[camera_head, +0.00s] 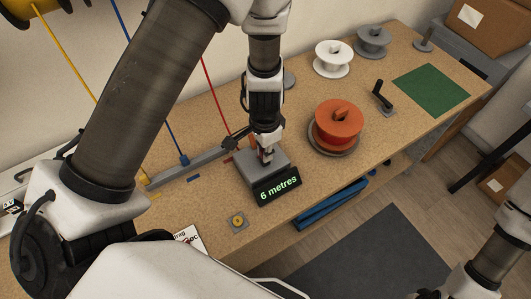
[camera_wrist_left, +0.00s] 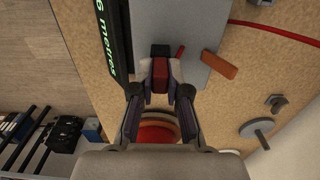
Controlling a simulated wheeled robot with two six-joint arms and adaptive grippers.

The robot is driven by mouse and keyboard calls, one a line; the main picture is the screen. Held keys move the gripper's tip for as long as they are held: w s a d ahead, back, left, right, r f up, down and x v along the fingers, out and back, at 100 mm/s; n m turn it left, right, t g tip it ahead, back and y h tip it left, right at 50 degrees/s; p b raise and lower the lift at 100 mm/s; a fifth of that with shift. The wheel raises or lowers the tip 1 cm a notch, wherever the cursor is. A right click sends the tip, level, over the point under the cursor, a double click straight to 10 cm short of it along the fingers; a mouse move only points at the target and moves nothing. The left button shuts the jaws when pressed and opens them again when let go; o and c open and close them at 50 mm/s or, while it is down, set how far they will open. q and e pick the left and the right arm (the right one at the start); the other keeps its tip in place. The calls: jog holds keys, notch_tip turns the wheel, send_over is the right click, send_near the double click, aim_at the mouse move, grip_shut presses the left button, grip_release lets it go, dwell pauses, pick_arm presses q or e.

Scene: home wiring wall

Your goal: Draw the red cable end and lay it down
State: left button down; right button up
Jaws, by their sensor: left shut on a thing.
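My left gripper (camera_head: 267,157) points down over the grey box with the lit "6 metres" display (camera_head: 277,189). In the left wrist view its fingers are shut on a small dark red block (camera_wrist_left: 160,72), which I take as the red cable end. A black piece sits just beyond it. The red cable (camera_head: 211,85) runs down the wall toward the bench and passes behind my gripper. In the left wrist view the cable (camera_wrist_left: 275,29) curves at the upper right. Its join to the block is not clear. My right gripper is out of view.
Blue (camera_head: 184,160) and yellow cable ends are at the grey rail (camera_head: 200,160) on the left. An orange-red spool (camera_head: 338,122) stands right of the box. White (camera_head: 333,58) and grey spools are behind. A green mat (camera_head: 431,89) lies at the far right, clear.

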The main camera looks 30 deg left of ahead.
pick_arm(q)
jog(key=shift+r, duration=0.1)
dwell(0.3)
jog(key=shift+r+p, duration=2.2)
jog(key=shift+r, duration=0.45)
jog(key=shift+f, duration=0.2)
jog(key=shift+w+f+b, duration=0.15)
jog(key=shift+w+b, duration=0.1)
jog(key=shift+b, duration=0.05)
jog(key=w+d+r+n, duration=0.1)
jog(key=w+n, duration=0.5)
jog(key=shift+w+d+r+b, duration=0.2)
jog(key=shift+d+b, duration=0.2)
